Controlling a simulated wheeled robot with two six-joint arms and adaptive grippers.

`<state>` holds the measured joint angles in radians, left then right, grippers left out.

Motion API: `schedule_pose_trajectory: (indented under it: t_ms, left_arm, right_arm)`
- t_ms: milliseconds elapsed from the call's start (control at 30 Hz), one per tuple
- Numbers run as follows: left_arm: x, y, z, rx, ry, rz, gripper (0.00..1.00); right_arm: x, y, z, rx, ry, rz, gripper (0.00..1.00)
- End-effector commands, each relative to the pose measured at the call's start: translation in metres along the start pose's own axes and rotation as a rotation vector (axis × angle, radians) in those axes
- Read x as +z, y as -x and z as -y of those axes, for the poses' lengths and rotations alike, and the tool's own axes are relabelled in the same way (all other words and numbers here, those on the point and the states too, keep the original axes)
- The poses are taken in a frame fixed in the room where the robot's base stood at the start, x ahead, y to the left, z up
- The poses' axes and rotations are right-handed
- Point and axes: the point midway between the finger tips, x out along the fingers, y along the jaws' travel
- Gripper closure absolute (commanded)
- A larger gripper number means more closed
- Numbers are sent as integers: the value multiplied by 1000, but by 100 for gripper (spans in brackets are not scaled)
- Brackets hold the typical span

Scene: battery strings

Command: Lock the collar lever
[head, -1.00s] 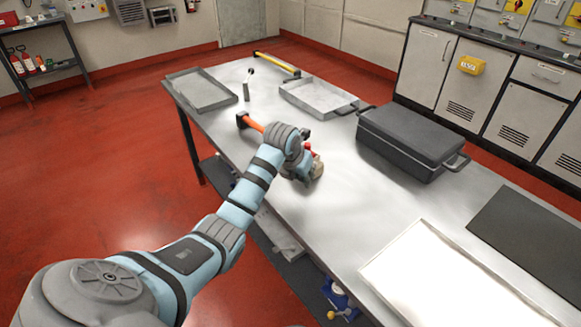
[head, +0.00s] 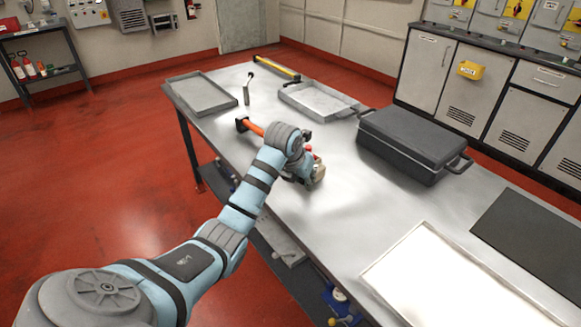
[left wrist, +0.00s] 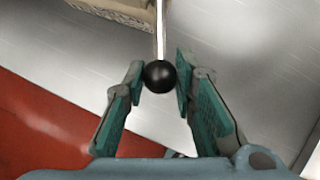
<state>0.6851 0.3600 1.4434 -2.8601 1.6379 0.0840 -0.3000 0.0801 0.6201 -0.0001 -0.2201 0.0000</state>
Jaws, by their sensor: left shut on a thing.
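In the left wrist view a black ball knob (left wrist: 159,76) sits at the end of a thin metal rod (left wrist: 160,32), which looks like the collar lever. My left gripper (left wrist: 160,82) has its two green-padded fingers closed on either side of the knob. In the head view my left gripper (head: 302,172) is low over the table, beside a small tan block (head: 318,173) with a red part near it. The gripper's own wrist hides most of the lever and any collar there. My right gripper is in neither view.
The steel table (head: 340,215) carries a dark case (head: 410,140) to the right, shallow trays (head: 205,108) at the back, an orange-handled tool (head: 254,128) behind my wrist, and a white panel (head: 440,280) at the front. The table around the gripper is mostly clear.

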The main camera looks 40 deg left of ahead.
Motion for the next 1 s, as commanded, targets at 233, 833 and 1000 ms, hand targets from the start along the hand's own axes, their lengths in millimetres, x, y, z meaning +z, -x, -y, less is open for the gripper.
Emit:
schedule_pose_trajectory:
  t_ms: [233,833,1000]
  left_arm:
    - [0,0,0,-1,0,0,57]
    - [30,55,0,0,0,0,57]
    - [35,65,0,0,0,0,57]
  right_arm:
    - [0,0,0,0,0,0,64]
    - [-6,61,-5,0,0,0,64]
    - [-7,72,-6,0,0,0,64]
